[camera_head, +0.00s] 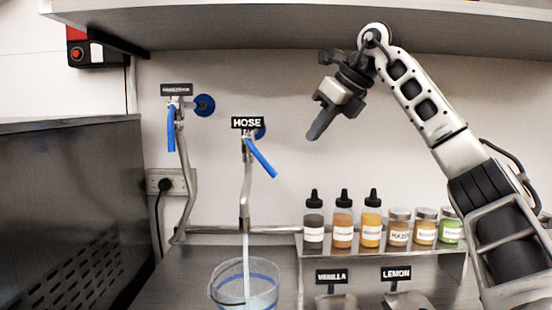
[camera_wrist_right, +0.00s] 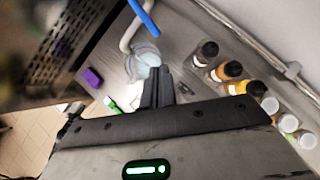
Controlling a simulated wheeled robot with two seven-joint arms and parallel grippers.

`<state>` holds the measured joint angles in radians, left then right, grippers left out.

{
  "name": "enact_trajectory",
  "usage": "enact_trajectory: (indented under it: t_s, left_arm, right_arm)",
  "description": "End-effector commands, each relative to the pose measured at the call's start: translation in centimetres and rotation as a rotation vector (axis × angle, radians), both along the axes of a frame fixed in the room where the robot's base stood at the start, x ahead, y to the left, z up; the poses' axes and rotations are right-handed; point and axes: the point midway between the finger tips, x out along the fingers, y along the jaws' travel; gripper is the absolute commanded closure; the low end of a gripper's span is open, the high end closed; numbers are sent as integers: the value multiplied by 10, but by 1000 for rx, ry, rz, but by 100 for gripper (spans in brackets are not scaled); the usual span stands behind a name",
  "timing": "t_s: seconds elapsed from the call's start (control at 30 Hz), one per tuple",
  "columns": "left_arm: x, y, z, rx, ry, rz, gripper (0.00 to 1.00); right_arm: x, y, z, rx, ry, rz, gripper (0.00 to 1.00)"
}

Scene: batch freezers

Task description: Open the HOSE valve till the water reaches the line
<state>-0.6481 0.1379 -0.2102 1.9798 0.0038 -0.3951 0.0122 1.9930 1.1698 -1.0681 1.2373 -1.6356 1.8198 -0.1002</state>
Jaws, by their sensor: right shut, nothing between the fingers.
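The HOSE valve's blue lever (camera_head: 261,158) slants down to the right below the black HOSE sign (camera_head: 248,123). Water (camera_head: 246,265) runs from the pipe under it into a clear bucket (camera_head: 219,275). The bucket has a blue line around its wall; the exact water level is hard to tell. In the right wrist view the bucket (camera_wrist_right: 143,62) and part of a blue lever (camera_wrist_right: 143,16) show beyond the fingers. My right gripper (camera_head: 318,132) is shut and empty, apart from the lever, to its right and higher. My left gripper is not in view.
A second valve with a blue lever (camera_head: 171,129) hangs straight down at the left. Several bottles and jars (camera_head: 371,222) stand on a rack at the right, above the VANILLA and LEMON signs. A shelf (camera_head: 300,22) spans overhead. A metal machine (camera_head: 70,210) stands at left.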

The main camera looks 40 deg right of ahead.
Motion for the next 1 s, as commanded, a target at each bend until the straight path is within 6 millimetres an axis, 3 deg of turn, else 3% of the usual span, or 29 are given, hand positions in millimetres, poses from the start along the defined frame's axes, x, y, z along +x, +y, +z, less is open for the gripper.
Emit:
enact_trajectory:
  t_s: [0.1,0.33,1.0]
  left_arm:
    - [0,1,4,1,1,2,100]
    - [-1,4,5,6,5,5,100]
    - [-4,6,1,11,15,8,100]
  right_arm:
    - [-17,-3,25,2,-5,1,100]
    - [-38,-7,53,1,-1,-1,100]
    - [-44,-9,59,0,1,-1,100]
